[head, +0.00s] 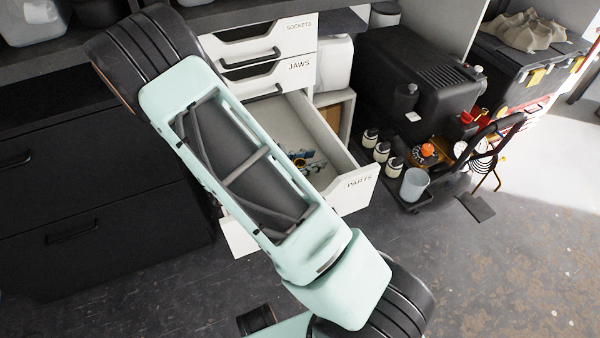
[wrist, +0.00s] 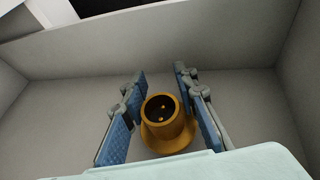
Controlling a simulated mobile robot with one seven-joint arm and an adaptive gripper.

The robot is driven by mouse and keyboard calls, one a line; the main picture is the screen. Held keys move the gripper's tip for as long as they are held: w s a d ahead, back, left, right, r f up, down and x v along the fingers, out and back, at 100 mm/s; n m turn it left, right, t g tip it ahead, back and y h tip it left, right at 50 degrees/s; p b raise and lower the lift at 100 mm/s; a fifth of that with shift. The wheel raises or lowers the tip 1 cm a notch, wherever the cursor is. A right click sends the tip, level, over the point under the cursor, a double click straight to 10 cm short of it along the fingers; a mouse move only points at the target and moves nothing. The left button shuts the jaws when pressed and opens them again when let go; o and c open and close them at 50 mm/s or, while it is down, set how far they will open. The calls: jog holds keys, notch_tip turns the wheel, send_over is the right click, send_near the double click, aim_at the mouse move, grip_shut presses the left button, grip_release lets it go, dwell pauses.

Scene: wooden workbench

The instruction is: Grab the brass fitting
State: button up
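The brass fitting (wrist: 168,142), a gold-coloured hollow piece with a wider flange at its base, stands in the open drawer. It lies between the two blue-padded fingers of my gripper (wrist: 162,88) in the wrist view. The fingers are spread, one on each side of the fitting, and do not look closed on it. The right finger is close to the fitting; I cannot tell whether it touches. In the head view a small part of the fitting (head: 299,162) shows in the drawer, with my gripper (head: 302,158) there, largely hidden by my arm.
The open drawer (head: 356,191) is labelled PARTS; its grey walls (wrist: 52,64) surround my gripper. The SOCKETS and JAWS drawers (head: 299,68) above are shut. A black machine (head: 415,70), several small jars (head: 381,151) and a grey cup (head: 414,184) stand to the right.

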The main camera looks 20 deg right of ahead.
jog(key=shift+w+d+f, duration=0.15)
jog(key=shift+d+f, duration=0.05)
jog(key=shift+d, duration=0.3)
grip_shut()
